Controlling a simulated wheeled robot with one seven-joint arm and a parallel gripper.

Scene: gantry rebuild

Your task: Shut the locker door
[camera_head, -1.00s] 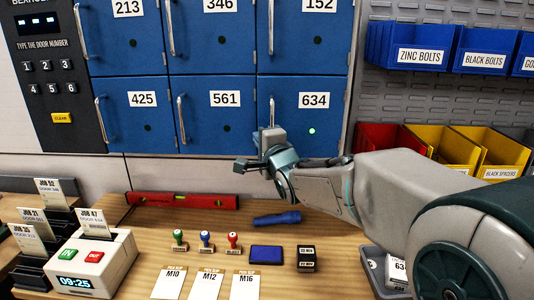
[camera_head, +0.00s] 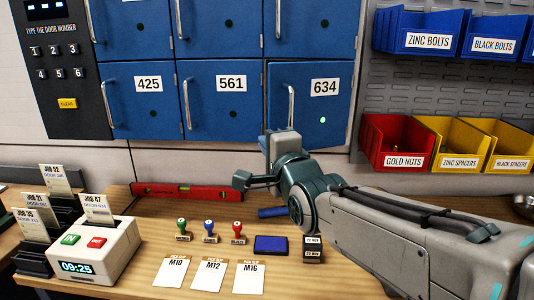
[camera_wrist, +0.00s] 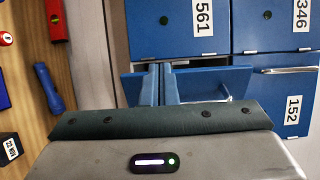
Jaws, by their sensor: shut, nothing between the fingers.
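The locker door numbered 634 (camera_head: 306,105) is the bottom right one in the blue locker bank. It has an upright bar handle on its left and a lit green dot. It appears to stand ajar, its left side out from the frame; in the wrist view its blue panel (camera_wrist: 212,76) is seen steeply from the side, with the handle. My gripper (camera_head: 270,134) is at the door's lower left corner. Its two fingers (camera_wrist: 157,68) are shut, empty and close to the door's edge; I cannot tell whether they touch it. In the head view the hand hides that corner.
Doors 561 (camera_head: 229,103) and 425 (camera_head: 146,97) look shut. Below is a wooden bench with a red level (camera_head: 190,191), stamps, a blue torch (camera_head: 271,212) and a time clock (camera_head: 90,249). Bolt and nut bins (camera_head: 392,142) hang to the right of the lockers.

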